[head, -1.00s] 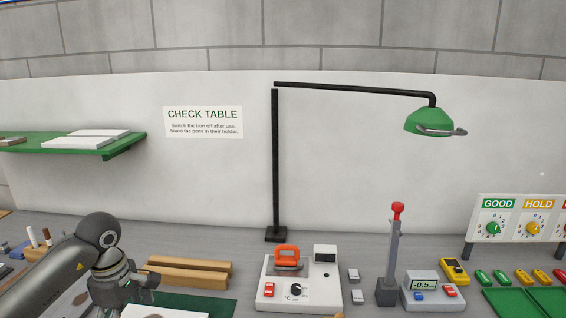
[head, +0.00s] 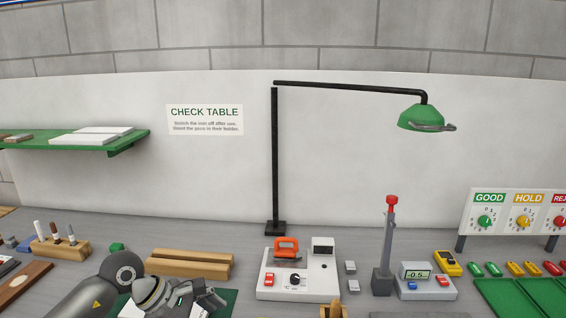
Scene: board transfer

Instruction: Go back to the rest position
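My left arm comes in from the lower left, and my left gripper (head: 207,299) is low over the green mat (head: 228,295) at the bottom edge. Its fingers are seen from behind and partly cut off, so I cannot tell whether they are open or shut. No held object shows. My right gripper is not in view.
A wooden pen holder (head: 62,251) with several pens stands left of my arm. Wooden rails (head: 190,262) lie just behind the gripper. The iron station (head: 300,284), a lamp post (head: 275,160), a red-topped stand (head: 384,282) and a meter (head: 425,287) are further right.

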